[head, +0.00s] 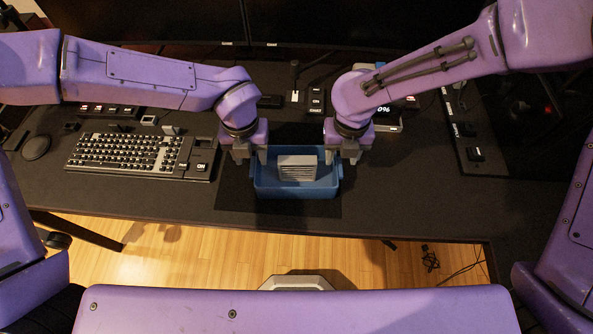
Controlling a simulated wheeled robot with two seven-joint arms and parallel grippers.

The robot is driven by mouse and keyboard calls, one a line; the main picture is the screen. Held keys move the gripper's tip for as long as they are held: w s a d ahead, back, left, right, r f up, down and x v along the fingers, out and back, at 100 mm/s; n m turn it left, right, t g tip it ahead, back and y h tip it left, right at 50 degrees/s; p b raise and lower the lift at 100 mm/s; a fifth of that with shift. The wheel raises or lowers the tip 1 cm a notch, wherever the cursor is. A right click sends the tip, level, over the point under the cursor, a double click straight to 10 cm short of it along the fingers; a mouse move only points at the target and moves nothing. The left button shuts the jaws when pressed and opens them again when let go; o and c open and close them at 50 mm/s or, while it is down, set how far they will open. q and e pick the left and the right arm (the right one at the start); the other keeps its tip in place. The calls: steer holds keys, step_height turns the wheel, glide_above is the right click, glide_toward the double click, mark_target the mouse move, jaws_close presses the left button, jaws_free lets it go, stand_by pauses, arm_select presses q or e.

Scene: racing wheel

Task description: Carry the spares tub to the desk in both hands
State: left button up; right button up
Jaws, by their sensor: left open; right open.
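The spares tub is a blue open box (296,194) on the dark desk (400,200), near its front edge, on a darker mat-like patch. A light grey ribbed block (297,168) lies inside it. My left gripper (249,158) is open at the tub's left end, fingers pointing down. My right gripper (343,158) is open at the tub's right end, also pointing down. I cannot tell whether either gripper's fingers touch the tub's walls.
Monitors (330,22) stand along the back. A small lit display (384,110) is behind my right gripper. Cables (430,260) lie on the floor.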

mark_target(253, 166)
arm_select(q)
steer(key=f, duration=0.5)
steer(key=shift+s+f, duration=0.2)
steer(key=shift+f, duration=0.1)
arm_select(e)
steer(key=f, duration=0.5)
steer(key=shift+s+f, duration=0.2)
steer(key=shift+f, duration=0.1)
arm_select(q)
steer(key=shift+w+f, duration=0.1)
steer(key=shift+f, duration=0.35)
arm_select(e)
steer(key=shift+f, duration=0.45)
arm_select(q)
steer(key=shift+c, duration=0.3)
arm_select(e)
steer(key=shift+c, duration=0.3)
arm_select(q)
jaws_close()
arm_select(e)
jaws_close()
arm_select(q)
steer(key=shift+r, duration=0.1)
arm_select(e)
steer(key=shift+r, duration=0.1)
